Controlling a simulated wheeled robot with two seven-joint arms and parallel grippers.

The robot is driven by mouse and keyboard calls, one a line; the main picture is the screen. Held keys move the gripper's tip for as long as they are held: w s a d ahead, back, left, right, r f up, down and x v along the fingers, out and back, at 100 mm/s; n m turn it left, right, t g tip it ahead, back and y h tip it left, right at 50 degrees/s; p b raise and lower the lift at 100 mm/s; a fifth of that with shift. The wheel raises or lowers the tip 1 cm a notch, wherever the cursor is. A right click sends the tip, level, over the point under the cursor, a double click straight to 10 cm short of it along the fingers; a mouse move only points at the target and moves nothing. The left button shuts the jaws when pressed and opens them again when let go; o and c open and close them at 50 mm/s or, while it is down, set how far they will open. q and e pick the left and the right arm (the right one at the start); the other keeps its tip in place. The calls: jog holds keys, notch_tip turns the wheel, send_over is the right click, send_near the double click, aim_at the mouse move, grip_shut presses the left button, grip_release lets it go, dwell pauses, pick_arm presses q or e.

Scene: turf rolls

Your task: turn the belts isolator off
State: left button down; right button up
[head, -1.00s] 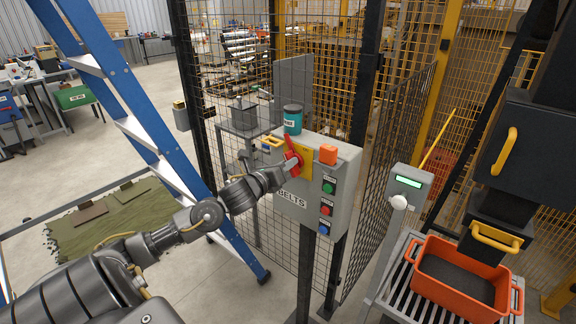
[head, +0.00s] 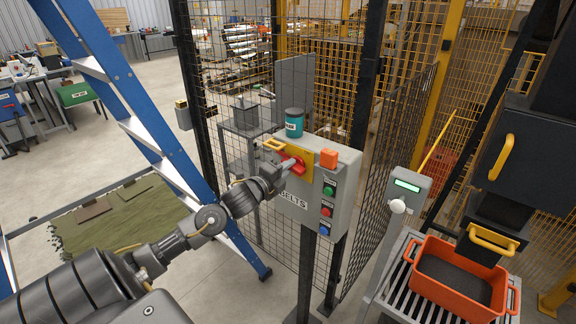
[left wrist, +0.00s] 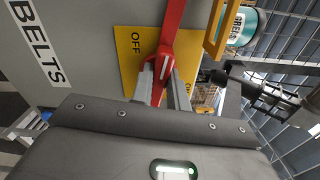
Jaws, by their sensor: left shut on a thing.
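The belts isolator is a red rotary handle (head: 298,165) on a yellow plate (head: 272,144) on the front of a grey control box (head: 345,200) labelled BELTS. In the left wrist view, the red handle (left wrist: 170,35) crosses the yellow plate (left wrist: 130,72), with the word OFF beside it; a second marking by the fingers is mostly hidden. My left gripper (head: 287,164) is shut on the handle; its fingers (left wrist: 162,85) sit on both sides of the handle's end. In the head view the handle lies nearly level, partly hidden by the fingers. My right gripper is out of view.
Green and red buttons (head: 327,210) and an orange block (head: 329,158) are on the box, a teal can (head: 294,122) on top. Mesh fencing (head: 345,85) stands behind. A blue ladder (head: 110,75) is left; an orange crate (head: 455,285) is right.

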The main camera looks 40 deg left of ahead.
pick_arm(q)
jog(key=shift+n+p, duration=0.35)
jog(key=shift+n, duration=0.65)
jog(key=shift+f, duration=0.1)
jog(key=c, duration=1.4)
grip_release()
jog(key=shift+o, duration=0.2)
jog(key=shift+s, duration=0.1)
jog(key=s+b, duration=0.3)
jog(key=s, duration=0.7)
jog(key=shift+s, duration=0.35)
